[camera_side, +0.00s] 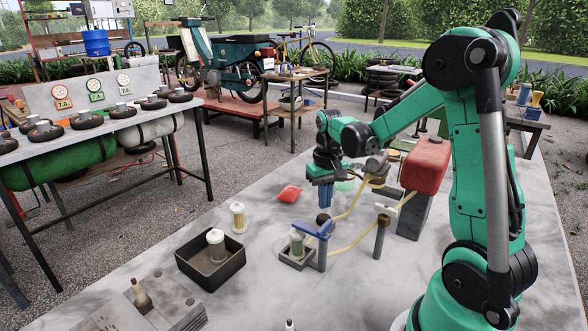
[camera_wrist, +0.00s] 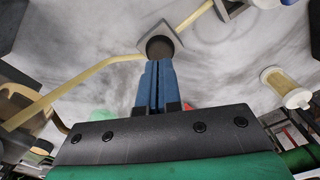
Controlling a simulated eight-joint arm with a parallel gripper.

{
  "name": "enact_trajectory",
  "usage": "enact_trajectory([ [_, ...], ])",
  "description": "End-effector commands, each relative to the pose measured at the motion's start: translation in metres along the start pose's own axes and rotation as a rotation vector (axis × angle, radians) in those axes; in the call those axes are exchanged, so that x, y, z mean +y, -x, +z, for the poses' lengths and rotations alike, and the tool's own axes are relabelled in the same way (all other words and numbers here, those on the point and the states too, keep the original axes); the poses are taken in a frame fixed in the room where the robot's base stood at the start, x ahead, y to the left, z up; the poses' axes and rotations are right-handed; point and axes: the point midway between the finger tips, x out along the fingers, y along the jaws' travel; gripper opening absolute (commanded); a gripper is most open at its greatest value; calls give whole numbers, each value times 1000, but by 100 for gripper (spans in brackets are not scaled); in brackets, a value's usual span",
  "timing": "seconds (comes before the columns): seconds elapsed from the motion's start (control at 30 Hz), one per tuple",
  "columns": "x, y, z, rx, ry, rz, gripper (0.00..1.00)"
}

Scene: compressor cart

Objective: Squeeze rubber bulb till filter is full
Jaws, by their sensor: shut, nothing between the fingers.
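My gripper (camera_side: 325,205) has blue fingers that point down over the bench. They are pressed together and empty; the wrist view shows the closed fingertips (camera_wrist: 159,63) beside the bulb. The dark round rubber bulb (camera_side: 322,218) sits just under the fingertips, in a grey square holder in the wrist view (camera_wrist: 160,47). Whether the tips touch it I cannot tell. Yellow hose (camera_wrist: 70,85) runs to it. A clear filter (camera_side: 297,242) with a greenish lower part stands at the blue bracket (camera_side: 313,230); its fill level is too small to judge.
A red tank (camera_side: 425,163) stands on a grey post at right. A white valve (camera_side: 386,209) tops another post. A loose filter (camera_side: 238,217), a black tray (camera_side: 190,268) holding another, and a red cloth (camera_side: 290,194) lie left.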

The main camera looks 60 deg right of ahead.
Motion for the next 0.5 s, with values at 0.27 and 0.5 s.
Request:
enact_trajectory([
  [0.27, 0, 0, 0, 0, 0, 0, 0],
  [0.5, 0, -6, 0, 0, 0, 0, 0],
])
